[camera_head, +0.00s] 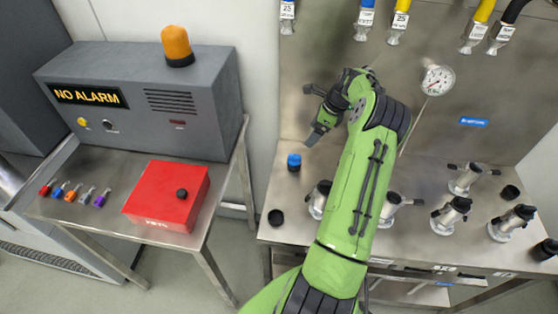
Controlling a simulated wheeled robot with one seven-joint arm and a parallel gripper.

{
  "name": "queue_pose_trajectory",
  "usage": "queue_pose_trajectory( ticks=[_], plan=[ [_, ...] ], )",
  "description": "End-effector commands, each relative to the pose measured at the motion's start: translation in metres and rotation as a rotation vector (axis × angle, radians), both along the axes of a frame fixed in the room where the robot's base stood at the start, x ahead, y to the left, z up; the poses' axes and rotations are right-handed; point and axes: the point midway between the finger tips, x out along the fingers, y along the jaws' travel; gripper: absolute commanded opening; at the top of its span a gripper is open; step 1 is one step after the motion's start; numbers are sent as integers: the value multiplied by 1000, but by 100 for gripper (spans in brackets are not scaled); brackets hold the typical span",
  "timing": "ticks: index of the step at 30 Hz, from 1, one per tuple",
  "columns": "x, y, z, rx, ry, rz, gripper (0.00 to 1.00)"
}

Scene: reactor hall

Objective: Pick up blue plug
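A small blue plug (294,162) with a dark lower part stands upright on the steel worktop, near its left edge. My gripper (311,115) is on the end of my green arm, above and slightly right of the blue plug in the picture. Its two dark fingers are spread apart with nothing visible between them. It does not touch the plug.
Several metal valve fittings (451,215) stand on the worktop (430,180), with black caps (275,217) around. Hoses hang above, and a gauge (438,80) is behind. A side table at left holds a red box (165,196), small colored items and a grey alarm box (150,105).

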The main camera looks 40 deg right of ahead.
Motion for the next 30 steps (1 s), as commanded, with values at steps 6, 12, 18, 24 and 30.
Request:
queue_pose_trajectory(
  ticks=[6,12,18,24,30],
  plan=[
    [18,14,-53,5,4,9,85],
    [30,21,-86,1,3,7,85],
    [39,28,-104,2,4,10,85],
    [51,36,-135,1,3,8,85],
    [51,35,-135,0,2,8,84]
  ],
)
